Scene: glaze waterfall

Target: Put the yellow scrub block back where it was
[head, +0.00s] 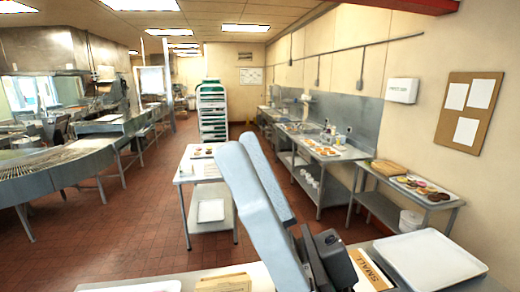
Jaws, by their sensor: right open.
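I cannot make out the yellow scrub block anywhere in the head view. My right gripper (239,146) rises from the bottom middle of the head view. Its two long pale blue fingers point up and away, with a narrow gap between them, and I see nothing held there. The fingers hide part of the floor and the near counter. My left gripper is not in view.
The near steel counter (345,249) carries a white tray (430,258) at right and a cardboard piece marked SMALL (370,272). A small table (188,178) stands beyond. A side bench (408,199) holds a doughnut tray (423,187). Red tile floor (110,230) is open at left.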

